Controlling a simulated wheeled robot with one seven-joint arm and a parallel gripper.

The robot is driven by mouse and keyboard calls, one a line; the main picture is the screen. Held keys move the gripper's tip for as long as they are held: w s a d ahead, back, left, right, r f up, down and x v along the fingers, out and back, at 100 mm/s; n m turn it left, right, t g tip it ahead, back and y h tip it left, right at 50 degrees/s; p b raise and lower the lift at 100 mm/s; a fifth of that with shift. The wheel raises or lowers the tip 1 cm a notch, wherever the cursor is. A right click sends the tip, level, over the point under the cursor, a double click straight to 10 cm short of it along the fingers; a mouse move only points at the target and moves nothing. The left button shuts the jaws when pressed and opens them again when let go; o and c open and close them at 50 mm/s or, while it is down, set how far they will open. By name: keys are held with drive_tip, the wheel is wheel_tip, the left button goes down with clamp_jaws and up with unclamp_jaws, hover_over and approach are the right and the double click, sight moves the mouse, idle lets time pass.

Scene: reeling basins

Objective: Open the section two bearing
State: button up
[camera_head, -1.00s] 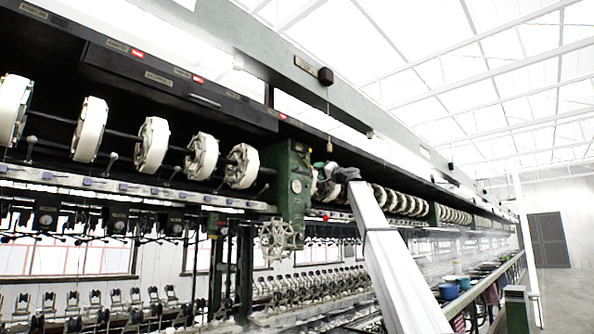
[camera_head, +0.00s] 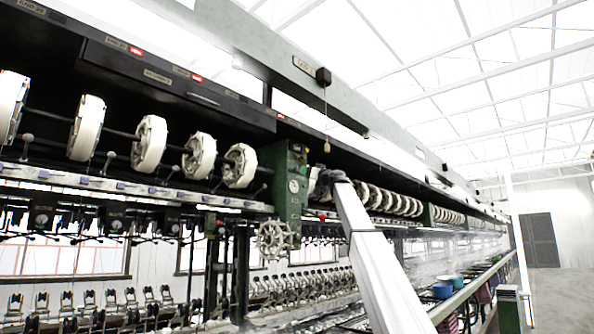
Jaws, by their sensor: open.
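The reeling machine (camera_head: 226,205) runs from the left away to the right. A green gearbox housing (camera_head: 284,178) stands on it, with a small round dial on its face and a pale handwheel (camera_head: 274,240) below. I cannot tell which part is the section two bearing; no section label is readable. My white arm rises from the bottom right, and my gripper (camera_head: 322,174) is at its far end, just right of the green housing. It is small and dark there, its fingers hard to make out. I see nothing held. Whether it touches the machine cannot be told.
White reels (camera_head: 150,145) sit on a shaft left of the housing, and more reels (camera_head: 385,200) continue to the right. A cord with a small pull (camera_head: 326,147) hangs above my gripper. The floor (camera_head: 560,295) at far right is clear.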

sight(298, 169)
drive_tip(key=x, duration=0.7)
drive_tip(key=shift+a, duration=0.1)
drive_tip(key=shift+c, duration=0.3)
clamp_jaws()
drive_tip(key=shift+w, duration=0.15)
